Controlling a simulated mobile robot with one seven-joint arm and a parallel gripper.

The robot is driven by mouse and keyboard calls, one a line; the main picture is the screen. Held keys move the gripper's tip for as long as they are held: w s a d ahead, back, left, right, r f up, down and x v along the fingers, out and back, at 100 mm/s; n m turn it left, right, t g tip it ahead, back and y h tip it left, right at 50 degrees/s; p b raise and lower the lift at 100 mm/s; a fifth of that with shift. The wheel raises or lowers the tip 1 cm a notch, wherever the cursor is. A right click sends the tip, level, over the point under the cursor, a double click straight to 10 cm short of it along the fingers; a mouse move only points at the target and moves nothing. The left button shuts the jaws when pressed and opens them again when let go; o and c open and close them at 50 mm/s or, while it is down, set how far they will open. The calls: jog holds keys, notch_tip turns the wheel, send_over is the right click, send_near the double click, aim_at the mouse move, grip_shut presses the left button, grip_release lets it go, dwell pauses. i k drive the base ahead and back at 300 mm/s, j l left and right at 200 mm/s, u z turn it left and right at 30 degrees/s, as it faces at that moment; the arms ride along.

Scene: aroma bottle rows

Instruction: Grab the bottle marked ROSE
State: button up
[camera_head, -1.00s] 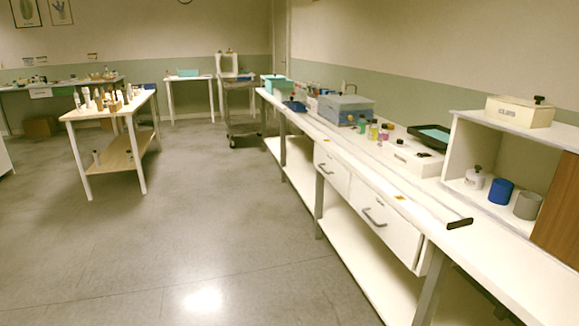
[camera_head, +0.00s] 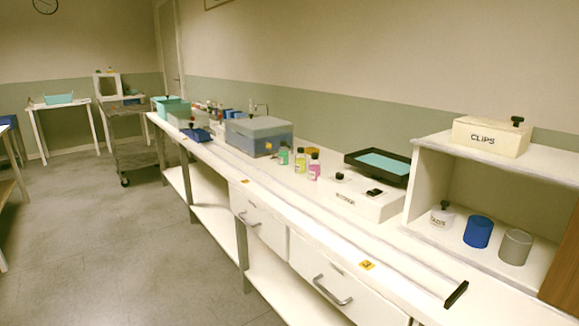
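Several small bottles stand on the long white bench in the head view: a green one (camera_head: 283,154), a yellow one (camera_head: 300,160) and a pink one (camera_head: 314,167), all with dark or coloured caps. More small bottles (camera_head: 213,106) stand farther back along the bench, too small to tell apart. I cannot read ROSE on any of them. My gripper is not in view.
The long white bench (camera_head: 345,237) with drawers runs along the right wall. A grey-lidded box (camera_head: 258,136), a black tray (camera_head: 379,163), a white box (camera_head: 355,198) and an open cabinet (camera_head: 430,203) stand on it.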

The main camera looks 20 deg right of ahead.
aim_at(314, 166)
jog(key=i+z, duration=0.15)
jog(key=i, duration=0.45)
jog(key=i+j+z, duration=0.15)
jog(key=i, duration=0.45)
jog(key=i+j+z, duration=0.2)
jog(key=i+z, duration=0.25)
jog(key=i+j+z, duration=0.75)
jog(key=i+j, duration=0.1)
jog(key=i, duration=0.45)
